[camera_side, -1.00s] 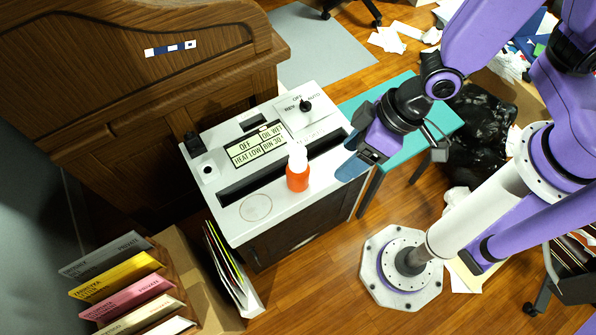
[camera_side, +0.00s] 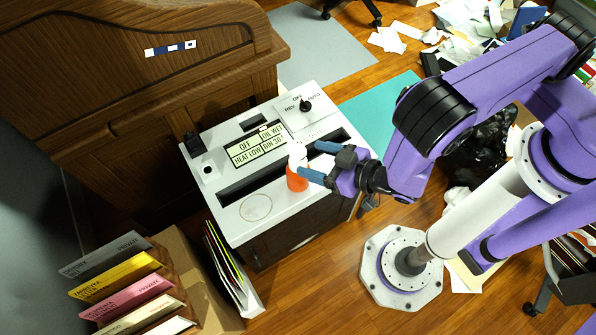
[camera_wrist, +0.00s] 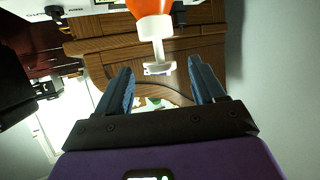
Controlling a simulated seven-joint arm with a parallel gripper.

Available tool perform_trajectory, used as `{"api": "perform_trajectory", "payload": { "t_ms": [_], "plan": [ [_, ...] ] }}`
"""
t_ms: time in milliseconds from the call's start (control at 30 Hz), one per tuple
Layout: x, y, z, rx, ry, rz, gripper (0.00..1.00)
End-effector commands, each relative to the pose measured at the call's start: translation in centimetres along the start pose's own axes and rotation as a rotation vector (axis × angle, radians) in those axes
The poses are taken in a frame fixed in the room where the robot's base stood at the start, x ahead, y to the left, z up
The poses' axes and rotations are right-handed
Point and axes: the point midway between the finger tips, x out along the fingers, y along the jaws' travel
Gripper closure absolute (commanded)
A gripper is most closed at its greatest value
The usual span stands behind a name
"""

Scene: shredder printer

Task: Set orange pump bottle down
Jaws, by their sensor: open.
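The orange pump bottle (camera_side: 296,183) with a white pump top stands upright on the white top of the shredder (camera_side: 228,215), beside the long dark slot. My gripper (camera_side: 312,159) is open at the bottle's right side, with its blue fingers pointing left at the bottle's upper part. One finger overlaps the bottle in the side view, and I cannot tell whether it touches. In the wrist view the bottle (camera_wrist: 140,8) appears upside down at the top edge, its pump hanging toward the gap between my open fingers (camera_wrist: 160,72).
A label panel (camera_side: 258,146) and a knob (camera_side: 305,105) are on the shredder top. A pale circle (camera_side: 256,207) is marked at its near left. A wooden desk (camera_side: 130,90) stands behind. Folders (camera_side: 232,265) stand at the front left.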

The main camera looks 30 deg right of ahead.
Motion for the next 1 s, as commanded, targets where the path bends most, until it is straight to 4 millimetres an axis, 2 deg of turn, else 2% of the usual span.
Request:
{"api": "perform_trajectory", "payload": {
  "t_ms": [267,500,600,933,967,1000],
  "plan": [
    [2.1,0.1,0.0,0.002,0.006,0.003,0.31],
    [5.8,0.1,-0.1,0.003,0.006,0.003,0.31],
    [6.8,0.0,0.0,0.001,0.004,0.001,0.31],
    [7.4,0.0,-0.1,-0.001,0.004,-0.001,0.31],
    [7.4,0.0,-0.1,-0.001,0.004,-0.001,0.38],
    [7.3,0.0,-0.1,-0.001,0.004,-0.001,0.51]
  ]
}}
